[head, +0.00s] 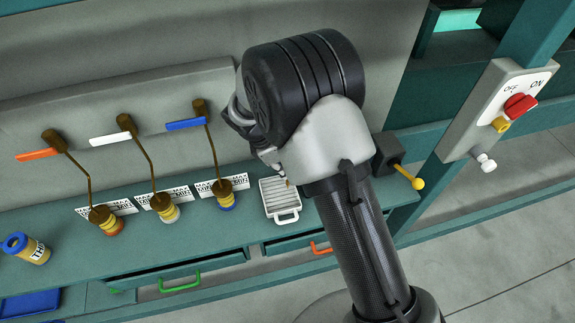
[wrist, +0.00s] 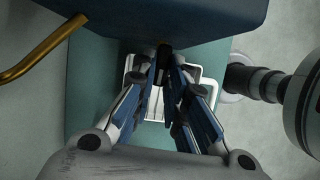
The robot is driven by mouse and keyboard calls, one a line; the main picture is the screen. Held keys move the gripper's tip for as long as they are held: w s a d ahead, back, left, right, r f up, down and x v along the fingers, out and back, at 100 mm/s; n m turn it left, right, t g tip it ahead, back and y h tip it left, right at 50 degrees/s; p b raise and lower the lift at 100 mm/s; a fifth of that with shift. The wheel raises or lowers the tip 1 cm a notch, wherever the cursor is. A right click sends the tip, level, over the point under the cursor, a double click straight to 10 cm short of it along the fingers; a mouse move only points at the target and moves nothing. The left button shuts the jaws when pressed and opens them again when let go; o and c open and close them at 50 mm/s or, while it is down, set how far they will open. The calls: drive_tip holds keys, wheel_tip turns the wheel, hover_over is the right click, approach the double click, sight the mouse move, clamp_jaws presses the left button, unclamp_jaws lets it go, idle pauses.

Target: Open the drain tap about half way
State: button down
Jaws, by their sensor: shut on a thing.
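Three brass taps with lever handles stand along the back panel in the head view: orange (head: 37,155), white (head: 110,139) and blue (head: 187,124). No label seen names the drain tap, so I cannot tell which part it is. My gripper is mostly hidden behind my arm in the head view. In the wrist view my gripper (wrist: 166,68) is shut on a small dark part (wrist: 163,58), over a white slatted tray (wrist: 190,72). I cannot tell how far that part is turned. The tray also shows in the head view (head: 281,200).
A dark blue body (wrist: 165,18) and a bent brass pipe (wrist: 38,52) lie close to my gripper. A yellow-knobbed lever (head: 417,183) and a red ON/OFF switch (head: 519,105) are at the right. Drawers with green (head: 180,284) and orange (head: 320,249) handles are below.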

drive_tip(key=c, duration=1.6)
unclamp_jaws()
drive_tip(key=shift+r, duration=0.15)
drive_tip(key=v, duration=1.1)
drive_tip(key=shift+a+r, duration=0.2)
drive_tip(key=shift+r, duration=0.15)
drive_tip(key=shift+s, duration=0.1)
